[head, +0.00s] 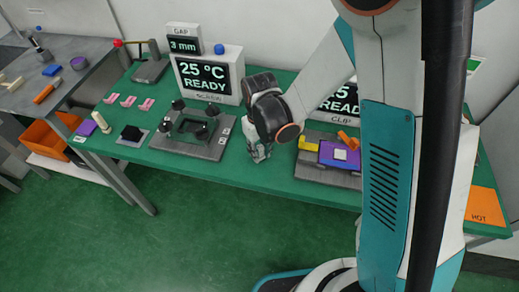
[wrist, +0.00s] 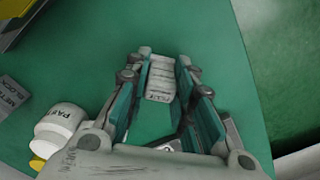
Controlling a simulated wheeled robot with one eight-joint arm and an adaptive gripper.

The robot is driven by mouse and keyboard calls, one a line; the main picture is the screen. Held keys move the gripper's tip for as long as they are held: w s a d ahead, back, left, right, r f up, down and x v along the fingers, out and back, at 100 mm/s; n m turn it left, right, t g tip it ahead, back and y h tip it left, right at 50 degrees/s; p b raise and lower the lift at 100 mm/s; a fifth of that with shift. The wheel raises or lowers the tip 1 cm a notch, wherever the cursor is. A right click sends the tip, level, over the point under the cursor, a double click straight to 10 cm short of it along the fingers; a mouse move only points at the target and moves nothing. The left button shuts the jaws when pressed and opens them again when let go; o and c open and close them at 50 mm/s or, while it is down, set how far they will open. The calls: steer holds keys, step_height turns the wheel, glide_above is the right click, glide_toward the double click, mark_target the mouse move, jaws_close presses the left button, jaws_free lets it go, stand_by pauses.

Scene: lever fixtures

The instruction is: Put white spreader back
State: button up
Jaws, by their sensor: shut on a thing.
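My gripper (head: 259,153) is low over the green table, between the screw fixture and the clip fixture. In the wrist view my gripper (wrist: 165,62) has its two teal-padded fingers closed on a pale, whitish piece, which I take to be the white spreader (wrist: 159,80). Faint marks like lettering on it cannot be read. In the head view the gripper mostly hides this piece. Whether it touches the table cannot be told.
The screw fixture (head: 188,134) stands left of my gripper. The clip fixture (head: 320,172) stands right, with a purple block and white square. A white jar (wrist: 63,126) stands close beside my gripper. An orange HOT pad (head: 482,206) lies at the right end.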

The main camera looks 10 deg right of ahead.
mark_target(260, 147)
steer(key=shift+f, duration=0.2)
steer(key=o, duration=1)
steer(key=shift+r, duration=0.2)
step_height(260, 147, up, 12)
steer(key=p, duration=0.4)
